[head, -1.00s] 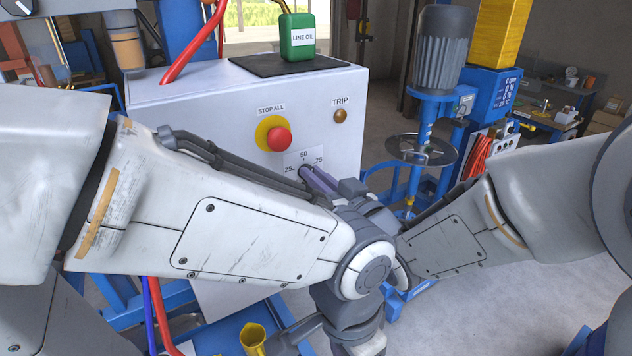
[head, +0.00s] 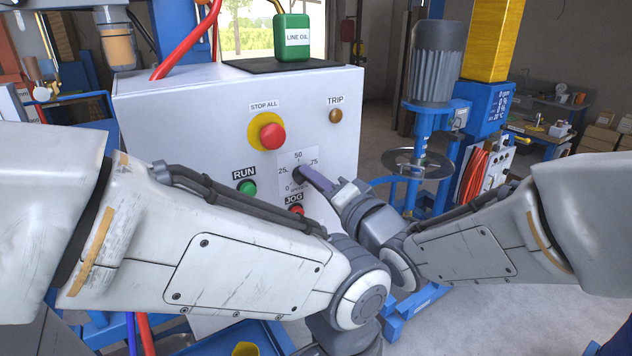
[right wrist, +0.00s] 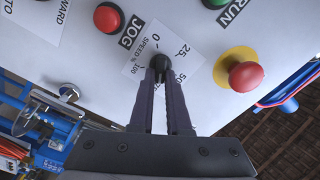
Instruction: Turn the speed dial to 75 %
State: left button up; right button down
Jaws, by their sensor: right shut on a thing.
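The black speed dial (head: 299,174) sits on a white scale plate (head: 291,157) on the front of the grey-white control box. The plate is marked 0, 25, 50, 75 and 100. My right gripper (head: 306,173) reaches in from the right and is shut on the dial. In the right wrist view the two dark fingers (right wrist: 161,78) stand on either side of the dial (right wrist: 160,62). Gripper and fingers hide part of the scale, and I cannot tell where the dial points. My left forearm crosses the front of the box; my left gripper is not in view.
A red stop button on yellow (head: 267,132), green RUN button (head: 246,187), red JOG button (head: 296,210) and brown TRIP lamp (head: 336,116) surround the dial. A green oil can (head: 292,38) stands on top. The blue mixer (head: 436,65) stands right, behind my right arm.

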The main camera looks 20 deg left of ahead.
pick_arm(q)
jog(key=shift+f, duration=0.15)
pick_arm(e)
jog(key=shift+m, duration=0.6)
jog(key=shift+f, duration=0.1)
jog(key=c, duration=0.9)
grip_release()
